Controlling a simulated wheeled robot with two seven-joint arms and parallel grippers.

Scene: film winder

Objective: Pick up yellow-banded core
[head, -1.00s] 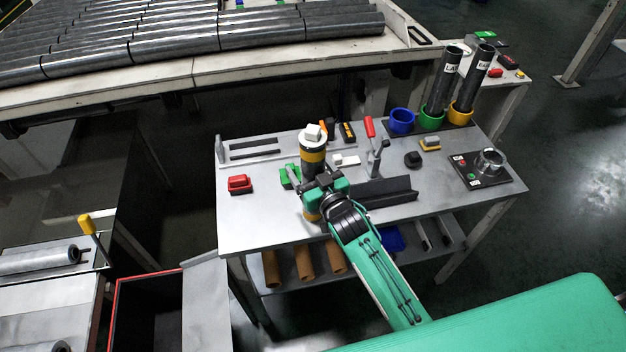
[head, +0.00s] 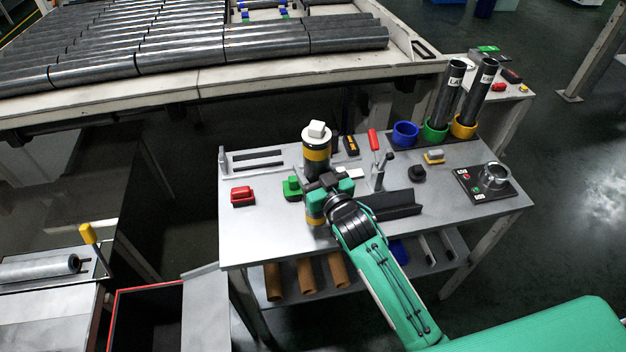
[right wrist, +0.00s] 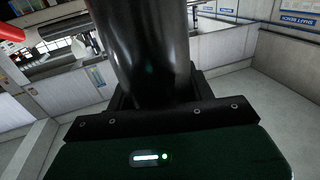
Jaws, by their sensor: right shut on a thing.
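The yellow-banded core (head: 316,169) is a dark upright cylinder with a yellow band near its top, another near its foot, and a white cap. My right gripper (head: 322,188) is shut around its middle and hides part of it. The core appears slightly raised off the grey worktable (head: 270,232), though its foot is partly covered. In the right wrist view the core (right wrist: 143,50) shows as a glossy dark cylinder rising from the gripper (right wrist: 155,100). My left gripper is not in view.
Close by are a green block (head: 293,188), a red-handled lever (head: 374,142) and a dark channel tray (head: 395,203). A red block (head: 243,196) is at left. Blue (head: 405,133), green and yellow rings stand at the back right, the latter two holding dark tubes.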

